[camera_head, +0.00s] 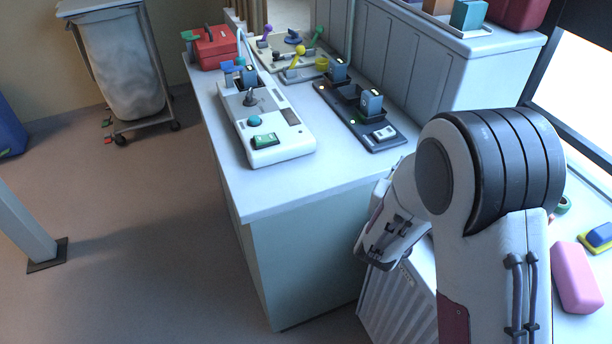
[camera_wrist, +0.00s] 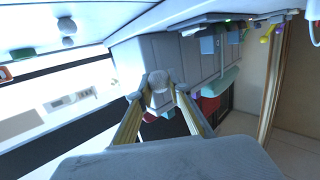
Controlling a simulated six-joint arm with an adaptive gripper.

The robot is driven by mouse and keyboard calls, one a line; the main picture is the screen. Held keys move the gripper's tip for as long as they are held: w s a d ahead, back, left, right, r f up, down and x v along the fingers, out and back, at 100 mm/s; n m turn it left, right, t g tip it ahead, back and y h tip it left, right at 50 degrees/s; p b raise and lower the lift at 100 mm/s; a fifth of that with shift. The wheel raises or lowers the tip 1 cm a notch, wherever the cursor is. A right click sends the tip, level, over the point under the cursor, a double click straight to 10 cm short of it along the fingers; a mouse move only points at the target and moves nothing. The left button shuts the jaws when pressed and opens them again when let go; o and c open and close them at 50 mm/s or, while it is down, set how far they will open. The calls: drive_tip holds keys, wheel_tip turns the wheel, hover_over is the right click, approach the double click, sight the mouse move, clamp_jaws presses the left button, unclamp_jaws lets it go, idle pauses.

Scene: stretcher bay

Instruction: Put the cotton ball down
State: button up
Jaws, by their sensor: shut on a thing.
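In the wrist view my gripper (camera_wrist: 159,96) has its two fingers closed in on a pale, roundish cotton ball (camera_wrist: 160,82), which sits between the fingertips. The ball is small and greyish white, and its lower edge is hard to make out. The gripper holds it clear of nearby surfaces, as far as the wrist view shows. In the head view neither the fingers nor the ball can be seen, and my arm covers much of the right side.
A white counter (camera_head: 290,190) carries a grey control box (camera_head: 292,141), a black panel (camera_head: 385,133) and a red case (camera_head: 213,48). A pink block (camera_head: 576,277) lies at the right. A wheeled bag stand (camera_head: 124,70) stands at the back left. Open floor lies left of the counter.

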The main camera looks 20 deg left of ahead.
drive_tip(key=s+a+r+n+y, duration=0.1)
drive_tip(key=a+n+y, duration=0.1)
drive_tip(key=a, duration=0.5)
drive_tip(key=s+a+n+y, duration=0.1)
drive_tip(key=a+y, duration=0.2)
drive_tip(key=a, duration=0.5)
drive_tip(key=r+n+g+y, duration=0.2)
drive_tip(key=n+g+y, duration=0.2)
drive_tip(key=n+y, duration=0.25)
hover_over(263, 182)
drive_tip(key=shift+f+m, duration=0.1)
drive_tip(key=shift+m, duration=0.25)
drive_tip(key=shift+f, duration=0.15)
drive_tip(key=shift+f, duration=3)
drive_tip(key=shift+f, duration=0.1)
drive_tip(key=shift+f, duration=1.75)
drive_tip(key=shift+f, duration=0.15)
drive_tip(key=o, duration=0.7)
drive_tip(key=shift+c, duration=0.2)
